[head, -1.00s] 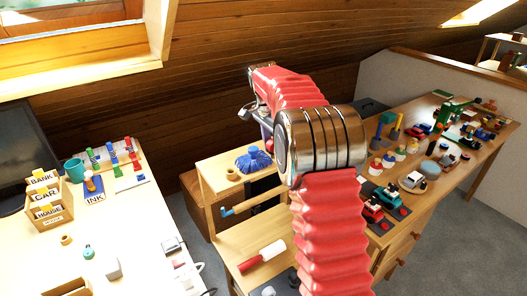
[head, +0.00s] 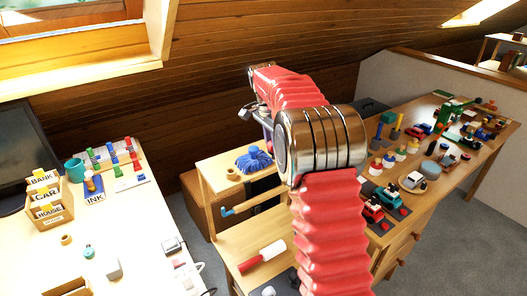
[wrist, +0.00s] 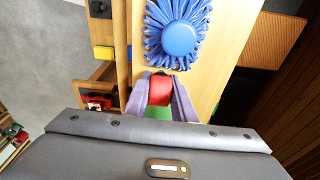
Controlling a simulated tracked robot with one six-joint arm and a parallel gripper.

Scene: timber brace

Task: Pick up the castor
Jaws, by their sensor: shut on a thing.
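My gripper (wrist: 162,80) shows in the wrist view with two purple fingers. They are shut on the castor (wrist: 160,92), a rounded red piece with a green part below it. The lower part of the castor is hidden by the grey gripper body. In the head view my gripper (head: 262,119) is small, above and behind the wooden bench, and mostly hidden by my red arm. The castor cannot be made out there.
A blue bristly brush (wrist: 180,38) with a round knob lies just beyond the fingers; it sits on the raised bench shelf (head: 212,177). A red-handled tool (head: 262,256) lies on the lower bench top. A toy-covered table stands right, a white desk left.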

